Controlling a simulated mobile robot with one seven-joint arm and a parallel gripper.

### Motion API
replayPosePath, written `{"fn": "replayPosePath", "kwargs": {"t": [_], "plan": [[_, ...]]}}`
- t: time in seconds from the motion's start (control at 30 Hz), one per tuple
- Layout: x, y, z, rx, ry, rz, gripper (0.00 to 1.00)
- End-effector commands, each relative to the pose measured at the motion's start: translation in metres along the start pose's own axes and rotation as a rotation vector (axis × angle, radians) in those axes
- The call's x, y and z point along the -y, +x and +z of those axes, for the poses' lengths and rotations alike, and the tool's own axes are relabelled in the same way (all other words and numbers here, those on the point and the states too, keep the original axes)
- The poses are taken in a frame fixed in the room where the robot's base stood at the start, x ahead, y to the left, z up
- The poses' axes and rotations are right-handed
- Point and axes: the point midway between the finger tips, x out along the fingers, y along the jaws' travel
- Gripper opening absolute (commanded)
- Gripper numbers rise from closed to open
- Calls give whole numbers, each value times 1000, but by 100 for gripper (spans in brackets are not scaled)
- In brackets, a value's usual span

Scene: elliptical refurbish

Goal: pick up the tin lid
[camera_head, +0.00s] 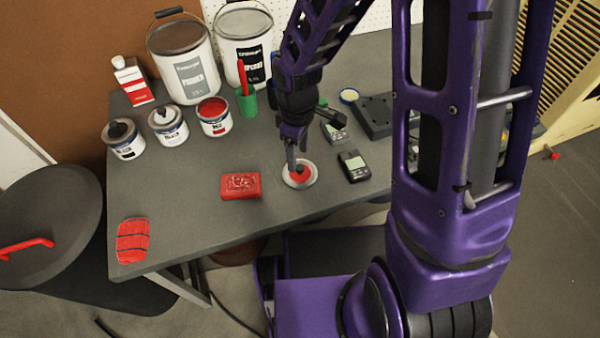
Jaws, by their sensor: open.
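The tin lid (311,176) is a round, silver-rimmed disc with a red middle. It lies flat on the grey workbench, near its front edge. My gripper (297,160) points down at the lid from above, and its tip covers part of the lid. The jaws are open and hold nothing that I can see. Whether a fingertip touches the lid cannot be told from this view.
A red block (240,186) lies left of the lid, and a small black device (354,166) lies to its right. Behind stand an open red paint tin (214,117), a green cup (246,102) and large buckets (184,62).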

Motion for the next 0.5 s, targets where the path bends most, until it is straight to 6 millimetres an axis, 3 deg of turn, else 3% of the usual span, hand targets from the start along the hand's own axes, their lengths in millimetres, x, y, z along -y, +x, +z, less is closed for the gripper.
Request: {"fn": "replayPosePath", "kwargs": {"t": [0.23, 0.5], "plan": [[-5, 39, 3, 3, -1, -3, 62], [-5, 48, 3, 0, 0, 0, 62]]}}
